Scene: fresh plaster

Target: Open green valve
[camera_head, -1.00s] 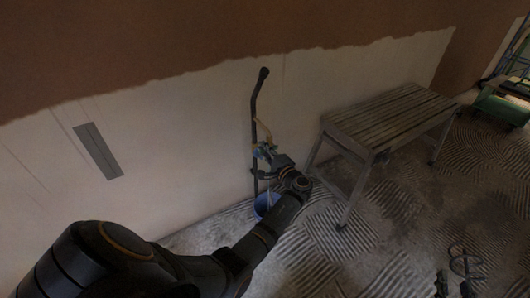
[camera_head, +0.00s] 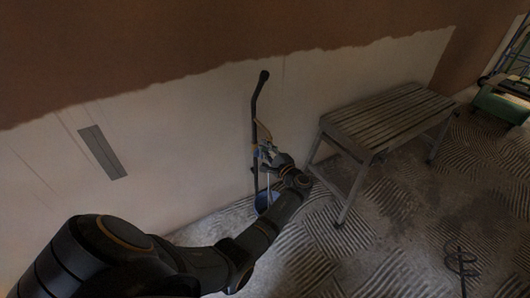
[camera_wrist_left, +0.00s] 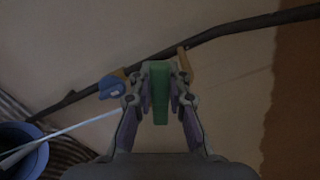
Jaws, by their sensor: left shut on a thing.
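A dark pipe (camera_head: 255,105) stands against the plastered wall and carries small valve parts. In the left wrist view the pipe (camera_wrist_left: 225,30) runs diagonally behind my gripper. The green valve handle (camera_wrist_left: 159,90) sits between the fingers of my left gripper (camera_wrist_left: 160,95), which is shut on it. In the head view my left gripper (camera_head: 268,155) is at the pipe's middle, and the green handle is too small to tell there. A blue valve handle (camera_wrist_left: 111,87) is just left of the fingers, beside a yellowish fitting (camera_wrist_left: 184,63). My right gripper is not clearly in view.
A blue bucket (camera_head: 266,201) stands on the floor below the pipe; it also shows in the left wrist view (camera_wrist_left: 38,155). A slatted wooden bench (camera_head: 390,115) stands right of the pipe. A grey plate (camera_head: 102,152) is on the wall at left.

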